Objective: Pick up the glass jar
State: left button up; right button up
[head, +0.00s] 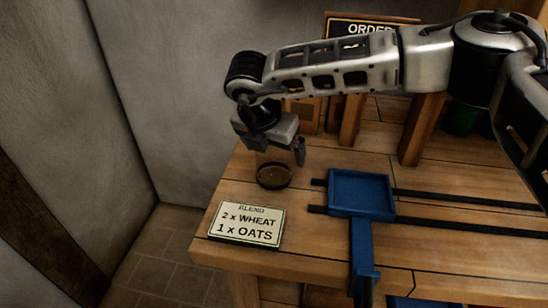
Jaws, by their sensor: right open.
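The glass jar (273,175) stands upright near the left end of the wooden table, with something dark at its bottom. My right gripper (272,158) points down over the jar from above, its fingers apart at either side of the jar's upper part. The gripper hides the jar's top, and I cannot tell whether the fingers touch the glass. My left gripper is out of view.
A sign (247,223) reading "BLEND 2 x WHEAT 1 x OATS" lies in front of the jar. A blue tray (361,193) on dark rails is to the right. Wooden posts (423,128) and an order board (345,27) stand behind. The table (300,228) ends at the left.

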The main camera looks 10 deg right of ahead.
jog(key=shift+w+d+f, duration=0.1)
jog(key=shift+f, duration=0.3)
jog(key=c, duration=1.2)
jog(key=shift+r, duration=0.15)
